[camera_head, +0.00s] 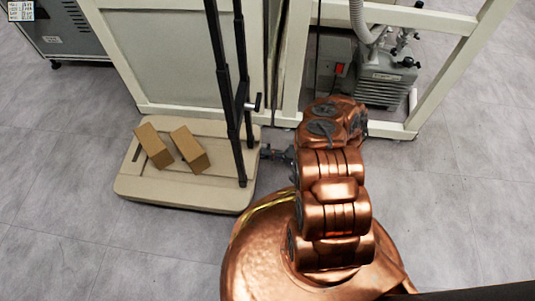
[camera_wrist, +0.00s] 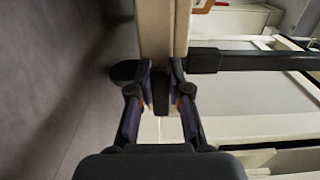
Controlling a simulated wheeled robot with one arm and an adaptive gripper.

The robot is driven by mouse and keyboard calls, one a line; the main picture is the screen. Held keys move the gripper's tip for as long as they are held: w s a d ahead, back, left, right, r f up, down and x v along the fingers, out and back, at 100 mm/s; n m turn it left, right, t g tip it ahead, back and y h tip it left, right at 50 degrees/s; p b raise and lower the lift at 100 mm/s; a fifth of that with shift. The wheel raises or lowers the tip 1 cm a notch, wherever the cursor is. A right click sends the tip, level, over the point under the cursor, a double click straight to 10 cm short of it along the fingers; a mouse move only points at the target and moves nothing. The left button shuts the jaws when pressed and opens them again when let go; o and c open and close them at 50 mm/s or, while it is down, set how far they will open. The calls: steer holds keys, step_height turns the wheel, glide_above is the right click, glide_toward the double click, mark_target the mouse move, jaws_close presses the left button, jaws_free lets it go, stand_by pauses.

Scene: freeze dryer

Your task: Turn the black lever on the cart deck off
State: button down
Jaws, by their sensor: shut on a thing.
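The beige cart deck (camera_head: 160,192) stands on the floor at the left in the head view. My gripper (camera_head: 266,152) is at the deck's right edge, low beside the black upright posts. In the wrist view, my gripper (camera_wrist: 160,88) has its two fingers closed around the black lever (camera_wrist: 160,97), which projects from the deck's edge (camera_wrist: 155,30). The lever is seen nearly end-on, so its angle is hard to tell. In the head view the lever cannot be made out beside my gripper.
Two brown boxes (camera_head: 153,146) (camera_head: 189,150) lie on the deck. The cart's black posts (camera_head: 243,100) rise close to my gripper. A cream frame (camera_head: 400,130) with a grey pump (camera_head: 385,80) stands behind my arm. The floor at lower left and right is clear.

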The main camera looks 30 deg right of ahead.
steer(key=c, duration=1.1)
jaws_free()
steer(key=v, duration=1)
steer(key=shift+s+d, duration=0.15)
steer(key=shift+d, duration=0.1)
steer(key=shift+s+d, duration=0.45)
steer(key=shift+d, duration=0.1)
